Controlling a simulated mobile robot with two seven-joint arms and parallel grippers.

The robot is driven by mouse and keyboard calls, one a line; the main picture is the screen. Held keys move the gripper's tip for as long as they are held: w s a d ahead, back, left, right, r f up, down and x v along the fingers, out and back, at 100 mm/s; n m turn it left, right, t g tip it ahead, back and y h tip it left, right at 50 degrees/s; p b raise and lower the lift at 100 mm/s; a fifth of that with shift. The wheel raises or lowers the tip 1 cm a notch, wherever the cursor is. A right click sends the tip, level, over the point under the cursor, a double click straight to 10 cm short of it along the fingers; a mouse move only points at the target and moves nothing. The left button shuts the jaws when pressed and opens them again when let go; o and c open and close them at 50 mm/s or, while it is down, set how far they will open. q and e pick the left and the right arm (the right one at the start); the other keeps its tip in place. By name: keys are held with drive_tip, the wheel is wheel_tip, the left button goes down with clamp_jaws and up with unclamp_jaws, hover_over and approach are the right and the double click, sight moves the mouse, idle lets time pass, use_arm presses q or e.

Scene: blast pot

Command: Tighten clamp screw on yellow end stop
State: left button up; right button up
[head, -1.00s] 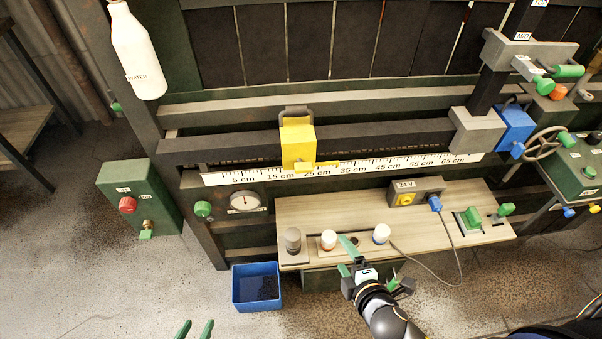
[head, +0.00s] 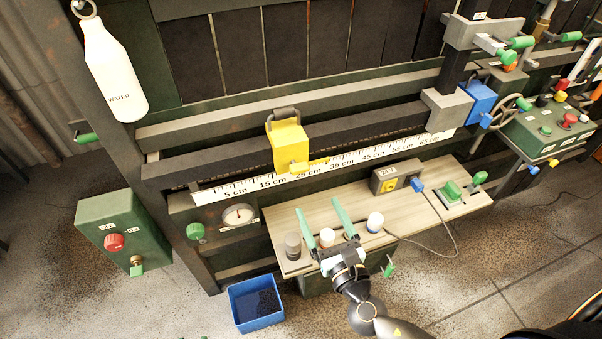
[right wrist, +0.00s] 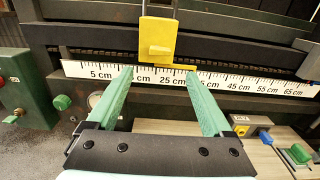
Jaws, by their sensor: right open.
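The yellow end stop (head: 289,146) sits on the dark rail (head: 215,165) above the white centimetre scale (head: 350,160), near the 25 cm mark. It has a dark loop handle on top and a thin yellow pointer along the scale. In the right wrist view the end stop (right wrist: 157,32) shows a small block on its front; I cannot tell whether this is the clamp screw. My right gripper (head: 318,207) is open and empty, over the wooden shelf, below and apart from the end stop. The end stop appears between and beyond its fingers (right wrist: 160,73).
The wooden shelf (head: 410,208) carries several capped bottles and a grey 24 V box (head: 397,176) with a cable. A blue bin (head: 256,303) stands on the floor. A green control box (head: 125,232) is at left. A white water bottle (head: 112,70) hangs upper left.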

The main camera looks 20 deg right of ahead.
sight(301, 172)
drive_tip(key=w+p, duration=0.1)
drive_tip(key=w, duration=1.1)
drive_tip(key=shift+a, duration=0.15)
clamp_jaws()
